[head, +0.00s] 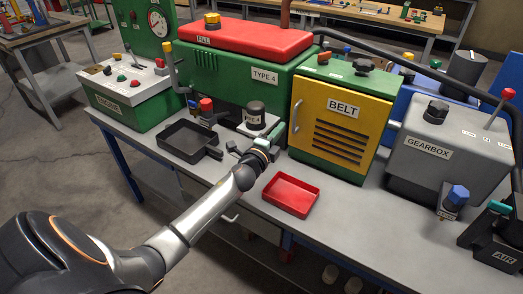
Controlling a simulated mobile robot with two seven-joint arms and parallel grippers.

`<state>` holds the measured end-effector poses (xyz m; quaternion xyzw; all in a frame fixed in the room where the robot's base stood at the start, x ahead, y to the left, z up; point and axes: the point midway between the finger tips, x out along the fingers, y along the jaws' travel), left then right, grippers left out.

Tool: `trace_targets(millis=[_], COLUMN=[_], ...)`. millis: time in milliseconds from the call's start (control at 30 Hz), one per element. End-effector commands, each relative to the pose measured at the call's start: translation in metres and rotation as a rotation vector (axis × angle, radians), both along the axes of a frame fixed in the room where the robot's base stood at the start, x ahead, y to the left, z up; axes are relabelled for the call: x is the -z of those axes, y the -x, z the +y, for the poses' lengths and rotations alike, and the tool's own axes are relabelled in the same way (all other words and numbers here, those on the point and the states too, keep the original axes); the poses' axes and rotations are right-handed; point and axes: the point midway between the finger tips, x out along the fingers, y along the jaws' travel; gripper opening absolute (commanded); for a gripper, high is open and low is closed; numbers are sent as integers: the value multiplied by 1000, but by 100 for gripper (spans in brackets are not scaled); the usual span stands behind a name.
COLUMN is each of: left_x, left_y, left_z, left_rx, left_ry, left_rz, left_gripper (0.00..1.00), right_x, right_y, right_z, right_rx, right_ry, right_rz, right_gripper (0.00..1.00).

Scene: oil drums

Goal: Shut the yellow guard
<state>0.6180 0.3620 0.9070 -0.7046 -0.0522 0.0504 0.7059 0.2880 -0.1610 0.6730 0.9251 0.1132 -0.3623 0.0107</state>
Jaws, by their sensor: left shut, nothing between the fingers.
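The yellow guard (341,122), labelled BELT and slotted, covers the front of a green housing (347,74) in the head view. A pale upright handle (297,115) is at its left edge. The guard looks nearly flush with the housing; I cannot tell whether a small gap is left. My left gripper (257,146) is shut and empty, to the left of the guard's lower left corner and apart from the handle as far as I can see. Its fingertips are small and partly hidden against dark parts behind. My right gripper is not in view.
A red tray (291,194) lies on the bench in front of the guard. A black tray (189,141) and a dark-capped canister (256,114) are to the left. The grey gearbox (440,150) stands to the right. Bare bench lies between red tray and gearbox.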

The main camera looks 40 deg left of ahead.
Motion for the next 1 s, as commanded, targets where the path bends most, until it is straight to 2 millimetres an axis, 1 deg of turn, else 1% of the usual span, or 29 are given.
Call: trace_targets(millis=[33, 200, 400, 600, 867, 967, 1000], left_x=[0, 1, 2, 1, 3, 19, 31], left_y=[12, 42, 71, 85, 88, 99, 108], left_z=[-1, -3, -5, -6, -7, -17, -26], left_rx=[1, 2, 1, 1, 2, 10, 13], left_ry=[-1, 0, 2, 1, 12, 103, 174], left_rz=[3, 3, 4, 3, 7, 49, 79], left_gripper=[0, 0, 0, 0, 0, 0, 0], right_x=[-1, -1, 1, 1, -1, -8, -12], right_y=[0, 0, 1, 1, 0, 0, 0], right_z=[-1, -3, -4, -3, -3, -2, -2], right_rx=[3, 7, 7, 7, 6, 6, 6], right_ry=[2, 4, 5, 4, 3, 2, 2], right_rz=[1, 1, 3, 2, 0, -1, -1], right_gripper=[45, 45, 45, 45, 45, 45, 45])
